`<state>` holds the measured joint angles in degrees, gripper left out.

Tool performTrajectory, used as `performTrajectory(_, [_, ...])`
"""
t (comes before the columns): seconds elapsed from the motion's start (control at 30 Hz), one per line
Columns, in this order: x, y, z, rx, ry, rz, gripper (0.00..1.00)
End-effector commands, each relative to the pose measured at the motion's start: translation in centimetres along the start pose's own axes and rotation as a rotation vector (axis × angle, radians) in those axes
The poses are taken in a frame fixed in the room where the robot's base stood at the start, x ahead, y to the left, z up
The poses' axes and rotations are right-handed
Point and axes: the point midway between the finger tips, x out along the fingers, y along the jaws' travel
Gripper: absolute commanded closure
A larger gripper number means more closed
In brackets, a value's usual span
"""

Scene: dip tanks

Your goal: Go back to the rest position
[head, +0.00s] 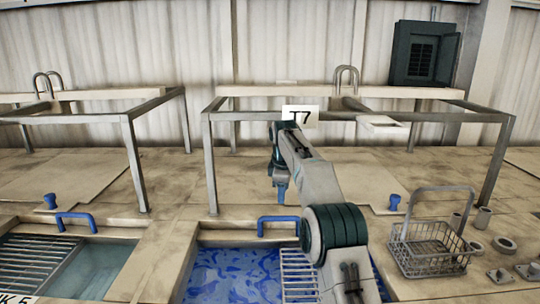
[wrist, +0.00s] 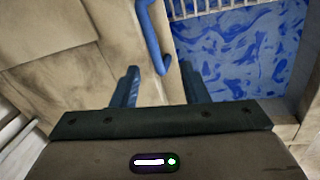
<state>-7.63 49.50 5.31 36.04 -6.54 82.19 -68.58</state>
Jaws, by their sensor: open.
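My gripper (head: 281,192) hangs down at the end of my raised arm, near the middle of the head view, above the deck behind the tank of blue liquid (head: 222,274). In the wrist view my gripper (wrist: 160,70) shows two blue fingers standing apart with nothing between them. A blue handle (wrist: 153,38) lies just beyond the fingers in that view. The handle also shows in the head view (head: 278,219), at the tank's back edge. My forearm hides part of the tank and its grating.
A wire basket (head: 432,262) with a tall handle stands on the deck to the right, with several small metal parts around it. A grey metal frame (head: 209,165) rises behind the tank. Another tank (head: 98,272) with a blue handle (head: 76,218) lies to the left.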

Motion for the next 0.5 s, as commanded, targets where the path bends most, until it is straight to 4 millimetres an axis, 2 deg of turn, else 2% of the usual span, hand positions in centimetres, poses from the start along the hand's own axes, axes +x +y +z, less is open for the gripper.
performTrajectory(0.2, [-3.8,-2.9,2.1,0.160,-0.001,0.019,0.59])
performTrajectory(0.5, [-7.6,-8.7,5.5,0.391,0.004,0.040,0.59])
